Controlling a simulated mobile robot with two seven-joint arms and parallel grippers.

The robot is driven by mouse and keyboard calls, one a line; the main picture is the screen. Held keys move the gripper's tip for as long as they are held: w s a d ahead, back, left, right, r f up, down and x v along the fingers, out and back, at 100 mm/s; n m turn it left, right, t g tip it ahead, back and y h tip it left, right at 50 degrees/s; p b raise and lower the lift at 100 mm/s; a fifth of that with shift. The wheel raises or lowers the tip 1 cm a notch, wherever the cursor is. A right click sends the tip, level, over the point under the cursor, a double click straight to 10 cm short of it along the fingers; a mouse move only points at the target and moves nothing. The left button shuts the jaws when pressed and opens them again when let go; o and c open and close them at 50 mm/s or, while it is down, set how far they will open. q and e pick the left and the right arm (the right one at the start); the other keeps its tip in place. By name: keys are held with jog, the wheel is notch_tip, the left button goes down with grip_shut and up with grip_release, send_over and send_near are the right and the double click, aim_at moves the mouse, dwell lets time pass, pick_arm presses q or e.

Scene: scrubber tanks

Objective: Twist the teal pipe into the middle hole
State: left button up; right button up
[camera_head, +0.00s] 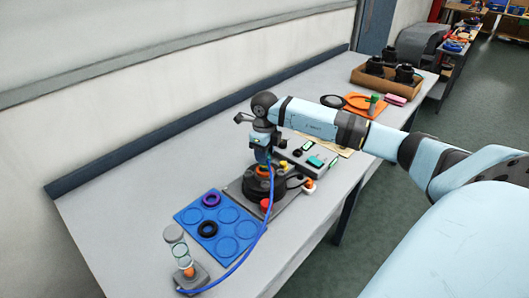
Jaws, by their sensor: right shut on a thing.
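My right gripper (262,153) points down over the round black fixture (257,184) on a dark base plate. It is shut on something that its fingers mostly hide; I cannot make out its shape. An orange part (262,170) shows just below the fingers, at the top of the fixture. A blue hose (268,215) runs from near the fingers to the table's front left. I cannot pick out the teal pipe or the middle hole for certain at this size. My left gripper is out of view.
A blue mat (228,240) with round recesses holds a purple ring (211,199) and a black ring (207,228). A clear cylinder (180,250) stands at front left. A grey control box (311,157) sits behind the fixture. A cardboard box (384,78) stands at the far end.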

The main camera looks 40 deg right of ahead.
jog(key=shift+f, duration=0.1)
dwell(0.3)
jog(key=shift+f+b, duration=0.35)
jog(key=shift+f, duration=0.1)
jog(key=shift+f+b, duration=0.65)
jog(key=shift+f, duration=0.1)
dwell(1.1)
jog(key=o, duration=1.7)
jog(key=shift+r, duration=0.15)
jog(key=shift+r+p, duration=2.05)
jog(key=shift+r, duration=1.4)
